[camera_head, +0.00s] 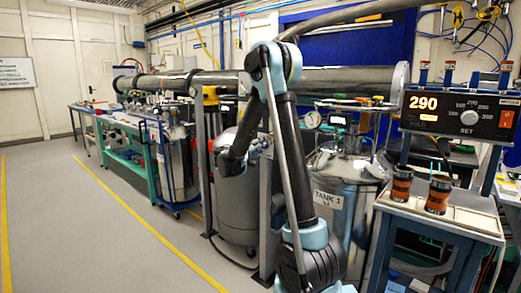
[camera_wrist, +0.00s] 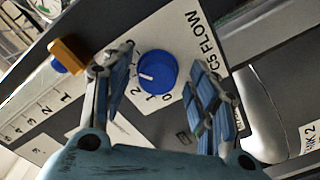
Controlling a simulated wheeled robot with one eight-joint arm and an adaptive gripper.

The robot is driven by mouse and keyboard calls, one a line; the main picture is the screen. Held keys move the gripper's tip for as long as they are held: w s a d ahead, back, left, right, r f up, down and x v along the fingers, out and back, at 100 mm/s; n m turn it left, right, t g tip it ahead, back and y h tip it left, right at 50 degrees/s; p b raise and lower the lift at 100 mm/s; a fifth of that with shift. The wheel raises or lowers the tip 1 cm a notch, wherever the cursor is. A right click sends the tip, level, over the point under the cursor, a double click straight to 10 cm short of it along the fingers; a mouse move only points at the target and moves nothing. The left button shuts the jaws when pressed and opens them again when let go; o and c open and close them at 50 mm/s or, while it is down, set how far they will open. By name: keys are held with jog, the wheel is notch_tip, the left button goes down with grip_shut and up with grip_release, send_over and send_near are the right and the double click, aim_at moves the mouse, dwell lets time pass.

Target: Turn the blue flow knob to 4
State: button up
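The blue flow knob (camera_wrist: 157,70) is round with a white pointer line, on a white label panel (camera_wrist: 184,32) marked "CS FLOW" in the wrist view. Printed numbers 0, 1 and 2 show beside its lower edge; the higher numbers are hidden or unreadable. The pointer line lies on the knob's left half; its exact reading is unclear. My gripper (camera_wrist: 160,84) is open, one finger on each side of the knob, with visible gaps. Contact cannot be seen. In the head view my arm's dark end reaches the tanks; the knob cannot be made out there.
An orange block (camera_wrist: 68,55) and a numbered straight scale (camera_wrist: 38,118) lie left of the knob. A grey rounded part (camera_wrist: 262,115) lies right.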

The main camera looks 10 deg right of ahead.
jog(key=v, duration=1.2)
dwell(0.3)
jog(key=s+a+m, duration=0.4)
jog(key=a+m, duration=0.1)
jog(key=m, duration=0.2)
jog(key=x, duration=1.7)
jog(key=shift+d+m, duration=0.25)
jog(key=shift+m, duration=0.05)
jog(key=shift+r, duration=0.1)
jog(key=shift+c, duration=0.3)
jog(key=c, duration=1)
